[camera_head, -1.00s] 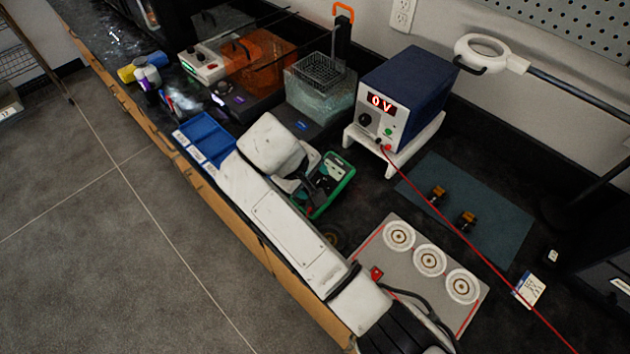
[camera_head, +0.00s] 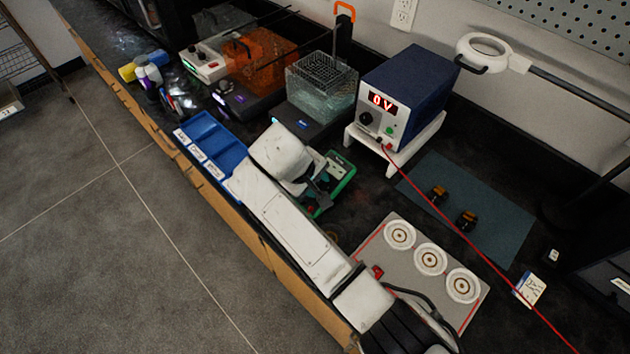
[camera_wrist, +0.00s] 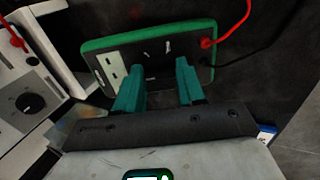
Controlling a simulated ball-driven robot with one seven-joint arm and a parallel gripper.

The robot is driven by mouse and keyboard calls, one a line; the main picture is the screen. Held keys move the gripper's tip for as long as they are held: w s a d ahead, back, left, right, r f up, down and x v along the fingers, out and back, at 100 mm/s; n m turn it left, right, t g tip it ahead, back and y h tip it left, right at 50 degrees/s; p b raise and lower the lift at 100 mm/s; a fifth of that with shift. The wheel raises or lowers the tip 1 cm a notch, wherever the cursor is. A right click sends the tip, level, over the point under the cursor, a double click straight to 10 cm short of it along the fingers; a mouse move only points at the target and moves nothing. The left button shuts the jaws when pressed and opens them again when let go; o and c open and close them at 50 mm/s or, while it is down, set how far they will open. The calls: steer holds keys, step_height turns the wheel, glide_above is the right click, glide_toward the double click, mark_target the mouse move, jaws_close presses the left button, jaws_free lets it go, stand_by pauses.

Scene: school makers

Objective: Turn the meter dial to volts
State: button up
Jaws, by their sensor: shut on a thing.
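The meter is a green-rimmed box with a dark face; it lies on the bench in the head view (camera_head: 345,176), partly covered by my gripper (camera_head: 318,188). In the wrist view the meter (camera_wrist: 205,37) has a pale panel at its left and small white marks on its dark face. My gripper (camera_wrist: 158,88) reaches down at the meter's near side, its two teal fingers a little apart over the face. It is shut on what appears to be the dial, which is mostly hidden. I cannot read the dial's setting.
A red lead (camera_wrist: 238,22) and a black lead run from the meter's right side. A blue power supply (camera_head: 410,90) reading 0 V stands behind on a white stand. Blue bins (camera_head: 222,143) lie to the left. A grey board (camera_head: 398,270) with three white discs lies at the front right.

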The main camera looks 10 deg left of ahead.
steer(key=c, duration=0.3)
steer(key=shift+c, duration=0.2)
steer(key=shift+m, duration=0.4)
steer(key=m, duration=0.4)
steer(key=shift+a+m, duration=0.1)
steer(key=shift+m, duration=0.3)
steer(key=m, duration=0.6)
steer(key=o, duration=1)
steer(key=shift+o, duration=0.2)
